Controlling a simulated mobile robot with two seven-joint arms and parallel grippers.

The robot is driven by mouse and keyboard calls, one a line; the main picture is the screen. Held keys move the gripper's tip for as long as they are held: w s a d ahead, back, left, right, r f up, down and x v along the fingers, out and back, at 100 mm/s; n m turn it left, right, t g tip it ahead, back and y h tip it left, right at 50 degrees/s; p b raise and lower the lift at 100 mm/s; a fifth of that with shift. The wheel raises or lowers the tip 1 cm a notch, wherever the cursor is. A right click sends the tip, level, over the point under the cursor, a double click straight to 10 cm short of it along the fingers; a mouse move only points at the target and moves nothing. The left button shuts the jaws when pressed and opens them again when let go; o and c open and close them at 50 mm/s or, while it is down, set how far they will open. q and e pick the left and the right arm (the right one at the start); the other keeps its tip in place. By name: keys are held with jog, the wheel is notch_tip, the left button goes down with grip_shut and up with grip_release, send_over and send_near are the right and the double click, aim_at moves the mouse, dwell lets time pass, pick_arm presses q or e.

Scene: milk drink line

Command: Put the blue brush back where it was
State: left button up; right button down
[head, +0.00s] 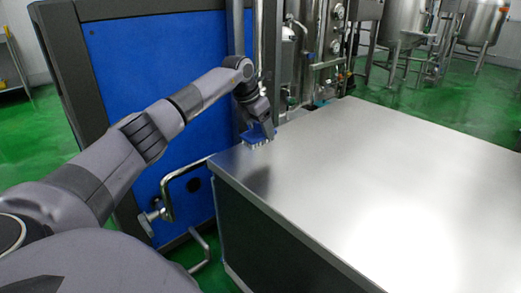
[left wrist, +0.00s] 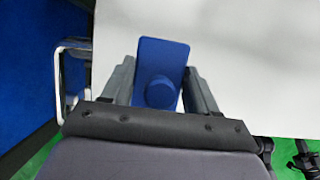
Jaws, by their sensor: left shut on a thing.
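The blue brush (head: 256,136) is at the far left corner of the steel table (head: 370,190) in the head view, with its pale bristles facing down. My left gripper (head: 262,124) is above it and shut on it. In the left wrist view the brush (left wrist: 159,62) shows as a flat blue block with a round knob, between the two fingers of my left gripper (left wrist: 158,85). Whether the bristles touch the table top is hard to tell. My right gripper is not in view.
A blue panel in a dark frame (head: 150,70) stands left of the table. A bent metal pipe (head: 170,190) is close to the table's left side. Pipework and steel tanks (head: 400,20) stand behind. The rest of the table top is bare.

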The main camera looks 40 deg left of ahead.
aim_at(261, 144)
pick_arm(q)
jog(key=shift+f, duration=1.2)
notch_tip(261, 144, down, 4)
jog(key=shift+r+b, duration=0.25)
jog(key=shift+b, duration=0.25)
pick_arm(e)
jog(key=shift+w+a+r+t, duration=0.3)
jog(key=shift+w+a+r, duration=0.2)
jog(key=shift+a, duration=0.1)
pick_arm(q)
jog(key=shift+f, duration=0.15)
jog(key=o, duration=0.9)
